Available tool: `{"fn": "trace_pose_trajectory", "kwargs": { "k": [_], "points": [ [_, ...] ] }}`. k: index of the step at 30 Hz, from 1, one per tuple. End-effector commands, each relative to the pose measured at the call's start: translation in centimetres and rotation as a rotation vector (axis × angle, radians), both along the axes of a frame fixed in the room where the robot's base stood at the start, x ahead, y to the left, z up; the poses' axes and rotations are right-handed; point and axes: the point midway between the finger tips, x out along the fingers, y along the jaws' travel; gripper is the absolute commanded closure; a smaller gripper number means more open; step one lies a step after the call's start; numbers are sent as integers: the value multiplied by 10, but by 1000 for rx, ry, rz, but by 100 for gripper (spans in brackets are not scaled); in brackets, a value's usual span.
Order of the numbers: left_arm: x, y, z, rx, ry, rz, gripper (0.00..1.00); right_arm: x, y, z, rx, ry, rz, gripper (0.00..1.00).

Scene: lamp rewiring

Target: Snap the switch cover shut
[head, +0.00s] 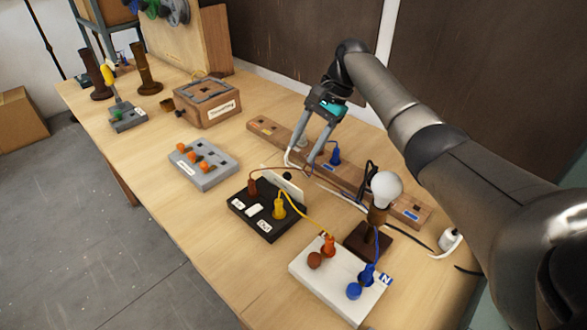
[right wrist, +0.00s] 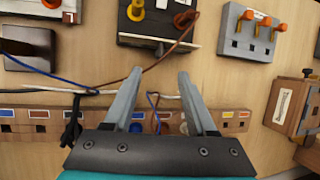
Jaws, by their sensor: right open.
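The black switch box (head: 262,222) sits mid-table with a brown plug (head: 252,187) and a yellow plug (head: 279,208) in it. Its pale cover (head: 284,186) stands raised along the back edge, so it looks open. In the right wrist view the box (right wrist: 140,20) is at the top, with the cover seen nearly edge-on (right wrist: 150,43). My right gripper (head: 300,165) is open and empty, just behind the cover and above the wires; its fingers (right wrist: 159,76) point toward the box. I cannot tell whether they touch anything. My left gripper is not in view.
A long wooden rail (head: 263,127) with a blue plug (head: 335,156) lies behind. A lamp bulb (head: 386,186) on a dark base (head: 369,241) stands right of the box. A white block (head: 312,279) is in front. A grey block (head: 203,165) is left. Loose wires cross between them.

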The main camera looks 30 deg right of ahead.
Motion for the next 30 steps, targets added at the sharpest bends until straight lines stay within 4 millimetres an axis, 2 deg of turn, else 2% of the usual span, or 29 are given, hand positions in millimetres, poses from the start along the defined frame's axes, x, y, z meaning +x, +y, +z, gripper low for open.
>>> {"fn": "trace_pose_trajectory", "kwargs": {
  "k": [1,3,9,15,23,30],
  "points": [
    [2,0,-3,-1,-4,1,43,0,6,-13,1,3,2,43],
    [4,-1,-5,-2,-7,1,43,1,11,-25,1,2,1,43],
    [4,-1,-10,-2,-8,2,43,3,24,-50,1,1,1,43],
    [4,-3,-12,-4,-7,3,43,4,28,-60,0,0,-1,43],
    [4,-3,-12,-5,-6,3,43,4,29,-60,0,0,-1,43],
    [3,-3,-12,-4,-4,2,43,4,28,-60,0,0,0,70]
  ]
}}
